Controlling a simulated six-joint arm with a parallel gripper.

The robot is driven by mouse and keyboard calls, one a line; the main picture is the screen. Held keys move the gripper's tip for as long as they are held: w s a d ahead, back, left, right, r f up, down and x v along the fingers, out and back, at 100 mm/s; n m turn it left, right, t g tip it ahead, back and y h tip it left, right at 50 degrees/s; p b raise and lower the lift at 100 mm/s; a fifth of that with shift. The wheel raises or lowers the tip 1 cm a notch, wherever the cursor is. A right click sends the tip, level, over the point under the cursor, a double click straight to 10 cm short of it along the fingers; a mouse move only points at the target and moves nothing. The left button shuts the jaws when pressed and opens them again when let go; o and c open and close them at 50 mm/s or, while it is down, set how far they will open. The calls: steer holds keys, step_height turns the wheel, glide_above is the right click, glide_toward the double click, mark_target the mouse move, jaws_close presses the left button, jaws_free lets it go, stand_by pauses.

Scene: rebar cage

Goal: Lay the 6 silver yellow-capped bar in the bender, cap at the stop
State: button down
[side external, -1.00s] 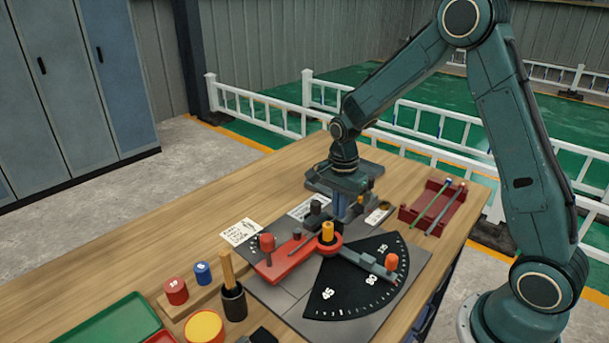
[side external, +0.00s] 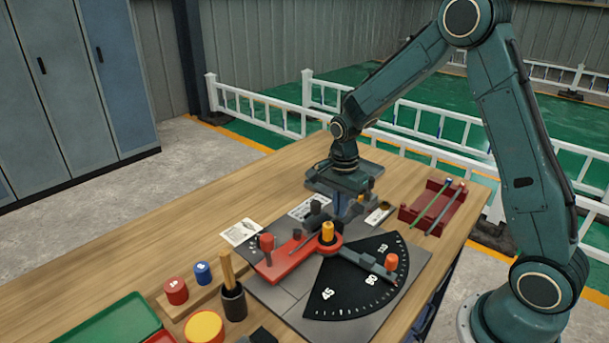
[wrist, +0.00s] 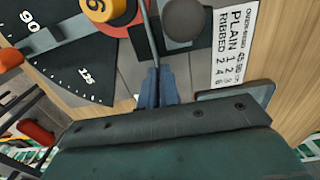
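My gripper (wrist: 157,92) points down over the far side of the bender. Its blue fingers are closed around a thin silver bar (wrist: 152,40). In the wrist view the bar runs from the fingers between the yellow-topped centre post (wrist: 97,8) and a dark round knob (wrist: 184,20). In the side view the bar (side external: 301,243) extends toward the bender's red arm (side external: 285,261). A small yellow spot beside my gripper may be its cap; the fingers and wrist partly hide that end. The bender has a black angle dial (side external: 345,293). I cannot tell whether the bar touches the bed or stop.
A dark red rack (side external: 412,213) with two bars stands right of my gripper. A printed card (wrist: 235,45) lies by the bender. Red and blue weights, a cup with a wooden handle (side external: 233,300) and a green tray (side external: 110,325) are at the front left. The table's back left is clear.

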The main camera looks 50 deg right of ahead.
steer(key=shift+d, duration=0.35)
stand_by(0.3)
steer(key=c, duration=1.5)
jaws_free()
steer(key=shift+c, duration=0.2)
steer(key=shift+r, duration=0.1)
step_height(320, 180, up, 14)
steer(key=shift+f, duration=0.2)
steer(key=shift+r, duration=0.15)
steer(key=shift+r, duration=2.85)
